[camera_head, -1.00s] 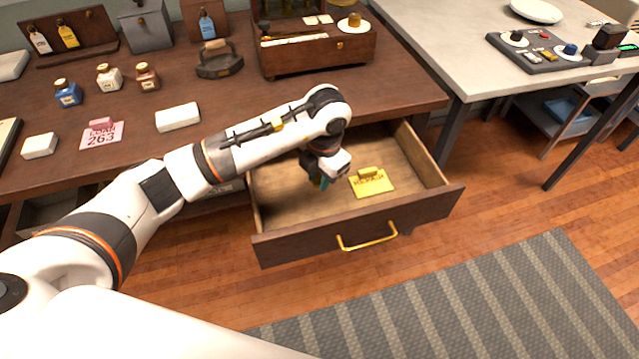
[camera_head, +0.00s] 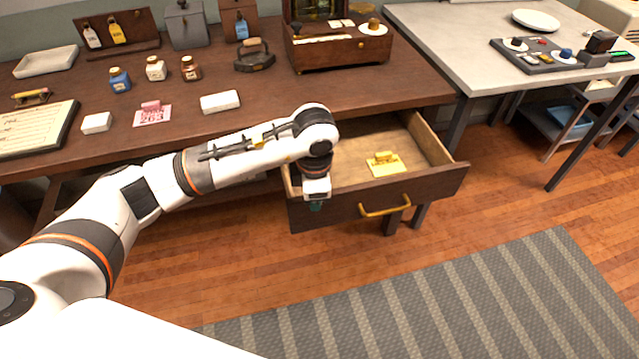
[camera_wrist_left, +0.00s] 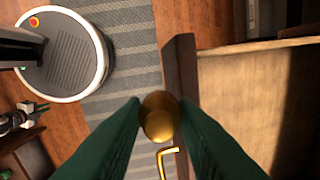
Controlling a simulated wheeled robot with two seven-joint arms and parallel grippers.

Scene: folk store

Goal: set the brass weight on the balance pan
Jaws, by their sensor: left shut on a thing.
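My left gripper (camera_head: 316,206) is shut on a round brass weight (camera_wrist_left: 159,116), gripped between its two dark green fingertips in the wrist view. It hangs at the left end of the open drawer's front (camera_head: 430,190); the weight itself is hidden or too small to make out in the head view. A wooden case (camera_head: 340,52) at the back of the desk bears a white round pan (camera_head: 362,30) with a brass-coloured piece (camera_head: 374,23) on it. I cannot tell whether this is the balance pan.
The drawer holds a yellow card with a block (camera_head: 384,165). The desk (camera_head: 290,95) bears bottles, white blocks (camera_head: 220,102), a pink card (camera_head: 152,116) and an iron (camera_head: 254,58). A grey table (camera_head: 440,45) at right bears a device with white dishes (camera_head: 540,56).

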